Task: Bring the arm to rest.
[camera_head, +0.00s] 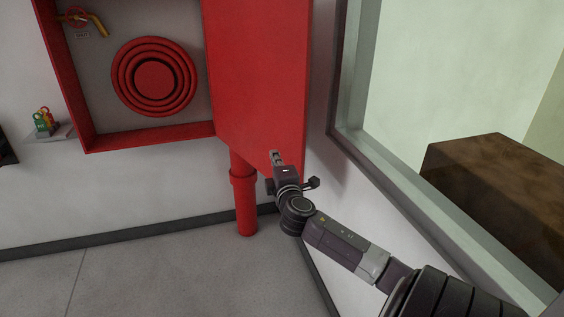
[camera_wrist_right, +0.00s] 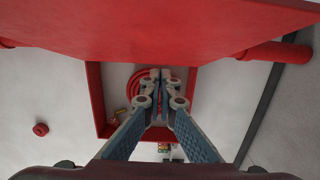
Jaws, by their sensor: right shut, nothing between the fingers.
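My right arm reaches in from the lower right in the head view. Its gripper (camera_head: 276,158) is in front of the lower part of a red cabinet door (camera_head: 256,70). In the right wrist view the two fingers of the gripper (camera_wrist_right: 160,76) come together with nothing between them. I cannot tell whether the gripper touches the door. My left gripper is in neither view.
The open red cabinet holds a coiled red hose (camera_head: 153,78) and a yellow valve handle (camera_head: 99,25). A red pipe (camera_head: 244,205) stands below the door. A window frame (camera_head: 400,185) is close on the right. Floor (camera_head: 150,280) is clear at the lower left.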

